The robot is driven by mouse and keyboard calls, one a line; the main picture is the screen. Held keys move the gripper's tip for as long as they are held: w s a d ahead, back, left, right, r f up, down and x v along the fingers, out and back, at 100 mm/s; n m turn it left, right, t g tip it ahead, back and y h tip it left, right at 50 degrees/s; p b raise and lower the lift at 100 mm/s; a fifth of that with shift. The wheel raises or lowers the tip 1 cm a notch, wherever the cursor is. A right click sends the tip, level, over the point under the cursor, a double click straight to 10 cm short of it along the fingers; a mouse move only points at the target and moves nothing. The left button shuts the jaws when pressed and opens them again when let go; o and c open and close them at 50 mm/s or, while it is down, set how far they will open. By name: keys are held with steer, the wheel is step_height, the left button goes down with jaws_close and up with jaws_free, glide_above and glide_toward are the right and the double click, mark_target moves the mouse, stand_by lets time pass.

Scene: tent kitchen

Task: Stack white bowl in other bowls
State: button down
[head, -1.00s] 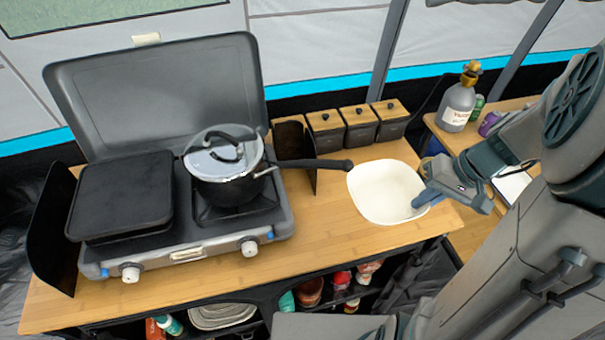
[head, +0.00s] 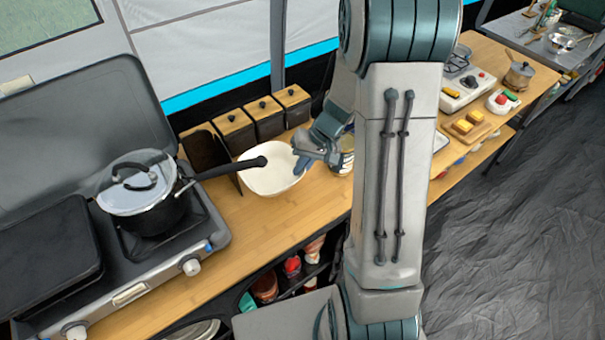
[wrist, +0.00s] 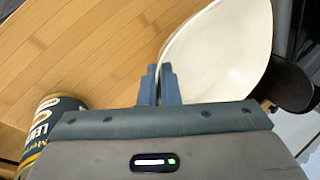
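The white bowl (head: 268,180) is at the wooden counter, to the right of the stove and in front of the canisters. My gripper (head: 301,163) is at its right rim. In the wrist view the bowl (wrist: 225,50) lies beyond the fingers (wrist: 160,85), which are nearly together with the rim at them; they look shut on it. I cannot tell whether the bowl is lifted. Pale stacked dishes (head: 197,330) show partly on the shelf below the counter; I cannot tell whether they are bowls. A small metal bowl (head: 562,42) stands on the far table.
A lidded pot (head: 145,195) sits on the stove, its handle reaching over the bowl's left side. Several wood-lidded canisters (head: 268,118) stand behind. A labelled can (wrist: 48,122) is close to my gripper.

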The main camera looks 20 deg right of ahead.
steer(key=shift+f+p, duration=0.3)
steer(key=shift+f, duration=1.65)
steer(key=shift+f, duration=0.2)
steer(key=c, duration=1.6)
jaws_free()
steer(key=shift+c, duration=0.2)
steer(key=shift+r, duration=0.1)
